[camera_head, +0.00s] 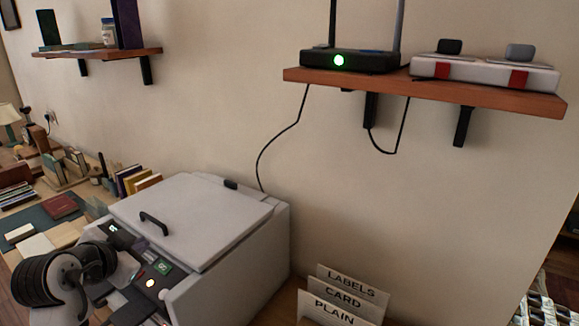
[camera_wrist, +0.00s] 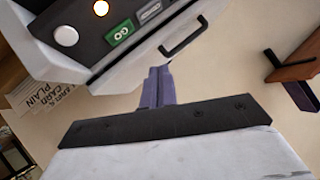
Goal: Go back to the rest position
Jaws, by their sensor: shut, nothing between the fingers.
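My gripper (camera_wrist: 158,88) shows in the wrist view, its two slim purple-grey fingers together with nothing between them. They point toward the front of a grey machine (camera_wrist: 98,72) with a dark control panel. Whether they touch it I cannot tell. In the head view the same machine (camera_head: 195,215) has a closed lid with a black handle. My black and white arm parts show at the lower left of that view, in front of the panel; the fingertips are not clear there.
A shelf (camera_head: 480,95) holds a router (camera_head: 350,60) with a green light and a white device (camera_head: 485,72). Card dividers (camera_head: 335,305) stand right of the machine. Books and a lamp (camera_head: 8,115) are on the left desk. A second shelf (camera_head: 100,53) hangs upper left.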

